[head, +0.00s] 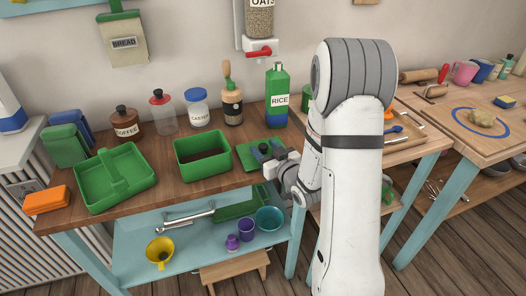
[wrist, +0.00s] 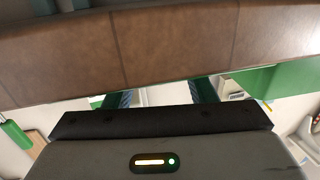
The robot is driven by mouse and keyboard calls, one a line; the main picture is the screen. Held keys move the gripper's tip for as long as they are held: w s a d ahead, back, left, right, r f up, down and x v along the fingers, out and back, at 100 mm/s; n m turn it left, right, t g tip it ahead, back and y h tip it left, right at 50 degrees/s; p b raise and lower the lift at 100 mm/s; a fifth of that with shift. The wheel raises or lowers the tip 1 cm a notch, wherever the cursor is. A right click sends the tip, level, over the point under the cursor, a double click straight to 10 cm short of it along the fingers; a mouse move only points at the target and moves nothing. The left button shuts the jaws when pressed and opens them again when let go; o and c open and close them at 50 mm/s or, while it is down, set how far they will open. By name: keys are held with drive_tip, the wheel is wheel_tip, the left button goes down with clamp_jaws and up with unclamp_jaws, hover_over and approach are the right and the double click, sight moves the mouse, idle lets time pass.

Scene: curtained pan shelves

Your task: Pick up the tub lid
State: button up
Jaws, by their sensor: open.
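The tub lid (head: 251,152) appears to be the flat green piece on the wooden counter, just right of the open green tub (head: 202,156). My gripper (head: 268,152) is at the lid's right side, near the counter's front edge, and hides part of it. In the wrist view my gripper (wrist: 162,92) has its two fingers spread apart, with no object visible between them. A green surface (wrist: 255,78), perhaps the lid, shows right of the fingers there. I cannot tell whether the fingers touch the lid.
A green rice container (head: 278,97) and jars stand along the wall behind. A green divided caddy (head: 112,180) sits to the left.

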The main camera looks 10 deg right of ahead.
drive_tip(key=shift+x, duration=0.95)
drive_tip(key=shift+c, duration=0.2)
drive_tip(key=shift+d, duration=0.1)
drive_tip(key=c, duration=1)
